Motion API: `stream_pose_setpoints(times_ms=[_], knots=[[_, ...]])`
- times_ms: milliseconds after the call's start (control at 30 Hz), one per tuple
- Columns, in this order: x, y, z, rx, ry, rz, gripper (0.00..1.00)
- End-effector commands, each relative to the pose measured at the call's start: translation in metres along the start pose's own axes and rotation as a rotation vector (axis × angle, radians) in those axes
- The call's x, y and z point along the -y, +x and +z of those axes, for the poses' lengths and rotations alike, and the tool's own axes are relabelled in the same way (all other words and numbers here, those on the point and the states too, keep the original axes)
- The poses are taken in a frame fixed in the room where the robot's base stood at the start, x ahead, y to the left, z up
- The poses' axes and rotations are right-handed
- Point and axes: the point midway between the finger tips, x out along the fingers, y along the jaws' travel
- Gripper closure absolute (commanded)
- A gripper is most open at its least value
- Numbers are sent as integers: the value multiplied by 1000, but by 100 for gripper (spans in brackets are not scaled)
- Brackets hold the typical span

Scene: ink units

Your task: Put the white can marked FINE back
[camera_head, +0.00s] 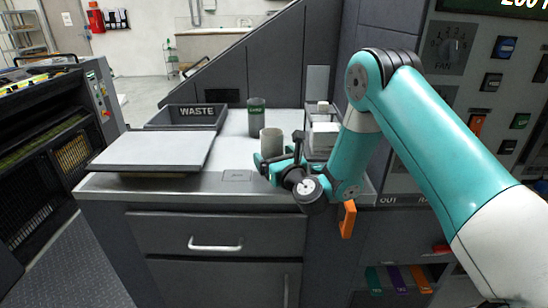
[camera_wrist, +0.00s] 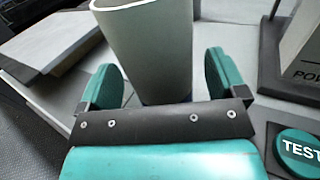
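A pale, whitish can (camera_head: 271,142) stands upright on the grey counter, just beyond my gripper (camera_head: 279,165) in the head view. In the wrist view the can (camera_wrist: 150,50) rises between the two teal fingers of my gripper (camera_wrist: 165,85). The fingers are open, with a gap showing on each side of the can. No FINE marking shows on the visible side. A dark grey can with a green label (camera_head: 256,117) stands behind it, and its writing is too small to read.
A flat pale board (camera_head: 155,150) lies on the counter's left. Behind it is a dark WASTE tray (camera_head: 187,117). A white box-like unit (camera_head: 322,138) stands close on the right. A teal TEST button (camera_wrist: 298,152) is near the right finger. A drawer (camera_head: 215,232) is below.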

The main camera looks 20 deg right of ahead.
Motion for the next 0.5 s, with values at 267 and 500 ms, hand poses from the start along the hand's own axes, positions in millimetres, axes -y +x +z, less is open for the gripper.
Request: stream_pose_setpoints(times_ms=[267, 500], knots=[[0, 0, 3, 0, 0, 0, 10], [0, -11, -4, 0, 0, 0, 10]])
